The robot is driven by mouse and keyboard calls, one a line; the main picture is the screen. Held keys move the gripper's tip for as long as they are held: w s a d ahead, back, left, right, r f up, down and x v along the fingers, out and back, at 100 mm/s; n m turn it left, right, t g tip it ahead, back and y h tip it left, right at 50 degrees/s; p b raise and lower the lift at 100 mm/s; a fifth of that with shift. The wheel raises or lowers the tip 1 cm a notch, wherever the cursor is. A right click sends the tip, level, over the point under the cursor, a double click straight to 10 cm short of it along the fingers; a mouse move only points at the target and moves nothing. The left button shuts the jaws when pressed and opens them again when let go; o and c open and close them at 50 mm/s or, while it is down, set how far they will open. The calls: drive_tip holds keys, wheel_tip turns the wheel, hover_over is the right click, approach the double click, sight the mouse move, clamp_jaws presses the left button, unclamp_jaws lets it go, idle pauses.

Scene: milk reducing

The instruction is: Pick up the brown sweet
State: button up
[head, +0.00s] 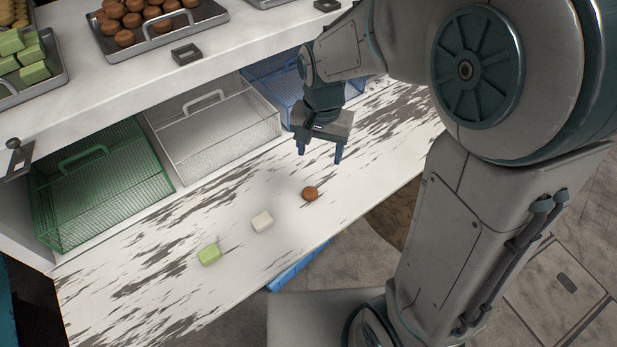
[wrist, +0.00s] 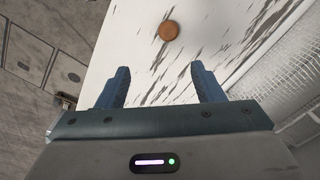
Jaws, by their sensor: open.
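The brown sweet (head: 310,193) is a small round piece lying on the white worn counter (head: 200,235), near its front edge. In the wrist view the brown sweet (wrist: 169,30) lies beyond my fingertips, roughly midway between them. My gripper (head: 320,152) is open and empty, pointing down above the counter, behind the sweet in the head view and apart from it. In the wrist view both blue fingers of my gripper (wrist: 160,78) are spread with nothing between them.
A white sweet (head: 262,222) and a green sweet (head: 209,255) lie to the left of the brown one. Green (head: 100,190), white (head: 215,135) and blue (head: 282,80) wire baskets line the back under a shelf. The shelf holds a tray (head: 160,38) of brown sweets.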

drive_tip(key=a+f, duration=0.1)
drive_tip(key=f, duration=0.1)
hover_over(310, 191)
drive_tip(key=f, duration=0.8)
drive_tip(key=shift+w+d+b, duration=0.1)
drive_tip(key=shift+d+b, duration=0.15)
drive_tip(key=shift+b, duration=0.05)
drive_tip(key=shift+a+f, duration=0.15)
drive_tip(key=shift+f, duration=1.2)
drive_tip(key=shift+a+f, duration=0.1)
drive_tip(key=shift+f, duration=1.2)
drive_tip(key=c, duration=1.1)
